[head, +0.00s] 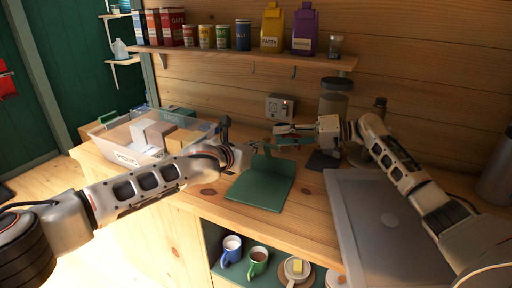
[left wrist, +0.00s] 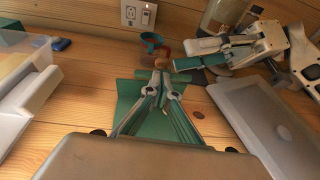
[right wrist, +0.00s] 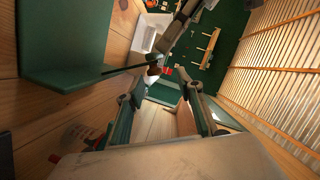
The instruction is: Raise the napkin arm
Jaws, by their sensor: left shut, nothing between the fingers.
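The green napkin holder (head: 262,190) stands on the wooden counter, with a flat base and an upright plate; it also shows in the right wrist view (right wrist: 62,40). A thin dark rod (right wrist: 122,69), seemingly the napkin arm, runs from it towards a brown knob (right wrist: 153,69). My left gripper (left wrist: 160,76) is shut and empty, its tips close to the knob (left wrist: 162,62); whether they touch, I cannot tell. My right gripper (right wrist: 158,92) is open and empty. In the head view it is (head: 277,137) just behind the holder. The rod's hinge is not clear.
A bin of boxes (head: 120,157) stands on the left of the counter. A grey sink cover or panel (head: 370,225) lies on the right. Jars stand behind my right arm. A shelf (head: 235,54) hangs above, and mugs (head: 257,260) stand in the cubby below.

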